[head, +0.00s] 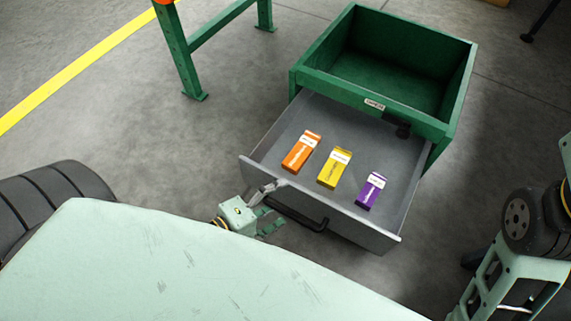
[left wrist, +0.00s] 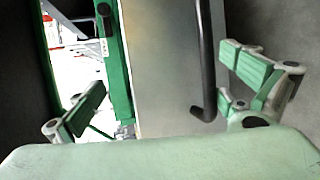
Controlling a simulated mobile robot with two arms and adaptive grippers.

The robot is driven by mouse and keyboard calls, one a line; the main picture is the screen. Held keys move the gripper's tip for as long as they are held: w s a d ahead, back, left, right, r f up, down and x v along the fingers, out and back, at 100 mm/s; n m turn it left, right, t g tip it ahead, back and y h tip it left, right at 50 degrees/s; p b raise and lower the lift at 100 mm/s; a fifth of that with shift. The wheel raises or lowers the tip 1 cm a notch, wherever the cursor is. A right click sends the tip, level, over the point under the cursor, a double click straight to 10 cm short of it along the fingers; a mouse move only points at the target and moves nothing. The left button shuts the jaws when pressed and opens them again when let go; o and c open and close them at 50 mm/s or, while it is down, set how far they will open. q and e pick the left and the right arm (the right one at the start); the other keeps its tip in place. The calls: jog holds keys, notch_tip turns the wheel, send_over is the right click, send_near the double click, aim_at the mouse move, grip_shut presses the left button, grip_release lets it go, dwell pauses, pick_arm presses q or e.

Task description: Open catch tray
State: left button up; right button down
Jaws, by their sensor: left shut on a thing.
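The catch tray (head: 262,146) is a grey drawer pulled well out of a green housing (head: 451,115). A black bar handle (head: 296,214) is on its front panel; the handle also shows in the left wrist view (left wrist: 206,60). My left gripper (head: 268,207) is at the left end of the handle. The exact contact is hard to see. My right gripper is not visible.
An orange box (head: 301,151), a yellow box (head: 334,168) and a purple box (head: 371,190) lie in the tray. A green stand leg (head: 184,60) is at the upper left. A yellow floor line (head: 75,65) crosses the left. The concrete floor left of the tray is clear.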

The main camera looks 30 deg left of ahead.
pick_arm(q)
jog(key=s, duration=0.2)
jog(key=s+r, duration=0.1)
jog(key=shift+s+d, duration=0.2)
jog(key=shift+d, duration=0.1)
jog(key=shift+s+a+r+p, duration=0.1)
jog(key=shift+s+r+p, duration=0.15)
jog(key=shift+s+p, duration=0.1)
jog(key=c, duration=0.5)
jog(key=shift+s+a+r, duration=0.1)
jog(key=shift+s, duration=0.15)
jog(key=c, duration=0.7)
jog(key=shift+s+a, duration=0.65)
jog(key=shift+s, duration=0.35)
jog(key=shift+p, duration=0.45)
